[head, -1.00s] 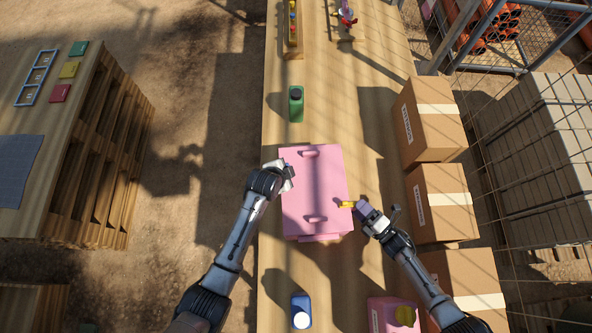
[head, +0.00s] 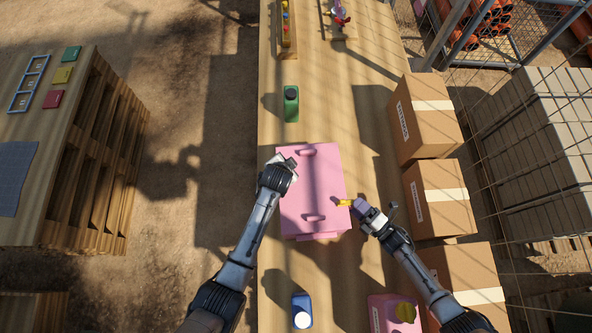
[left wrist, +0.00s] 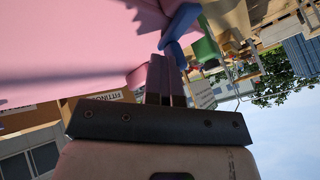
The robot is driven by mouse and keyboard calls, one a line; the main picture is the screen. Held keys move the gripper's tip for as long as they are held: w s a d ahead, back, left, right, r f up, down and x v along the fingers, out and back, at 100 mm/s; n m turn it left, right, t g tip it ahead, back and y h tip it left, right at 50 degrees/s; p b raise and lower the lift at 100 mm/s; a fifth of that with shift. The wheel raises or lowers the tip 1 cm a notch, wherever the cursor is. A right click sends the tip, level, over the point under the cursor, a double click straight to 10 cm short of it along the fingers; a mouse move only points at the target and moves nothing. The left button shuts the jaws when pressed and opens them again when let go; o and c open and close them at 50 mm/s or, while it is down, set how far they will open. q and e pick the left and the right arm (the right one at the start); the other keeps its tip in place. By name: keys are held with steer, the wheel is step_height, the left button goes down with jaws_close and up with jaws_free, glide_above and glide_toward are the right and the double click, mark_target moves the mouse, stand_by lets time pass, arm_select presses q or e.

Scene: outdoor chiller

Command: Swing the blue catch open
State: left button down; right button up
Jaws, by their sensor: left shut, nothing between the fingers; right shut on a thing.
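The pink chiller (head: 325,180) stands on the long wooden table with its lid down. The blue catch (left wrist: 182,24) shows in the left wrist view, sticking out from the pink side; it is hidden in the head view. My left gripper (head: 288,162) is shut and empty at the chiller's far left corner. Its fingertips, which also show in the left wrist view (left wrist: 163,60), are right beside the blue catch and seem to touch it. My right gripper (head: 354,204) is shut on the yellow catch (head: 343,202) at the chiller's right side.
Cardboard boxes (head: 424,118) line the table's right. A pink box (head: 383,312) stands near my right forearm. Bare table lies between the chiller and the green bottle.

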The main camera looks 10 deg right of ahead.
arm_select(q)
steer(key=shift+w+a+r, duration=0.1)
steer(key=shift+w+a, duration=0.05)
steer(key=shift+w, duration=0.6)
steer(key=shift+w+a, duration=0.1)
steer(key=shift+w, duration=0.6)
steer(key=shift+s+a, duration=0.55)
steer(key=shift+s, duration=0.1)
steer(key=shift+d, duration=0.1)
steer(key=d, duration=0.1)
steer(key=s+d, duration=0.1)
steer(key=d, duration=0.2)
steer(key=shift+s+d+r, duration=0.1)
steer(key=shift+s+r, duration=0.1)
steer(key=shift+r, duration=0.05)
steer(key=s+d+r, duration=0.3)
steer(key=s+r, duration=0.1)
steer(key=r, duration=0.3)
steer(key=shift+s+r, duration=0.2)
steer(key=shift+s, duration=0.05)
steer(key=c, duration=1.8)
jaws_free()
